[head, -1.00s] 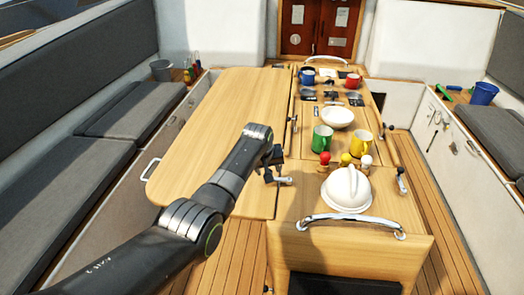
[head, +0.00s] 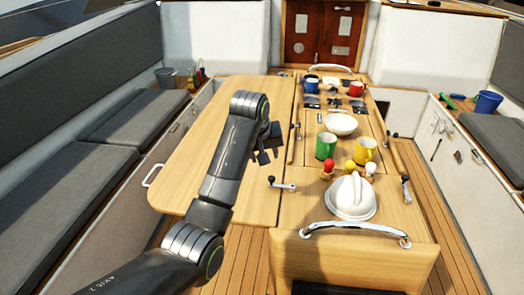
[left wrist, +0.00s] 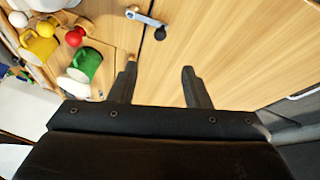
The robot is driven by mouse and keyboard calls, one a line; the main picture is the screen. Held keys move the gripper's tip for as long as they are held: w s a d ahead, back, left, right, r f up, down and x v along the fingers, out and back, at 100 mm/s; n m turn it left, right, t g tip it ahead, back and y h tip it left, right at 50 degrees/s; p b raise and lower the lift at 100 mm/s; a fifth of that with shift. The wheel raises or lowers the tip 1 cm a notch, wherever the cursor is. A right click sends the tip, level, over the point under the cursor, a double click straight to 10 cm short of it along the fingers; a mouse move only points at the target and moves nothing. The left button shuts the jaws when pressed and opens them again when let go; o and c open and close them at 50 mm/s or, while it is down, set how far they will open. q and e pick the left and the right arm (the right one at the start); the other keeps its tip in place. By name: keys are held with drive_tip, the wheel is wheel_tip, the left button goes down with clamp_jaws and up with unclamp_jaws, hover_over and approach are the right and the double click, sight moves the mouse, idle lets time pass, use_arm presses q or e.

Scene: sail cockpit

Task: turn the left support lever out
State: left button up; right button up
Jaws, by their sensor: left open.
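The left support lever (head: 283,185) is a small silver bar with a black knob. It lies crosswise near the front of the seam between the left table leaf (head: 190,150) and the middle section. Its knob end points left over the leaf. It also shows at the top of the left wrist view (left wrist: 144,18). My left gripper (head: 264,154) is above the leaf, behind the lever and a little to its left. My right gripper is not in view.
A green mug (head: 326,145), a yellow mug (head: 365,150), small knobbed pieces and a white domed object (head: 350,196) stand right of the lever. A chrome handrail (head: 355,229) crosses the front. Another lever (head: 406,189) is on the right side. The leaf's left part is clear.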

use_arm(q)
drive_tip(key=shift+v, duration=1.5)
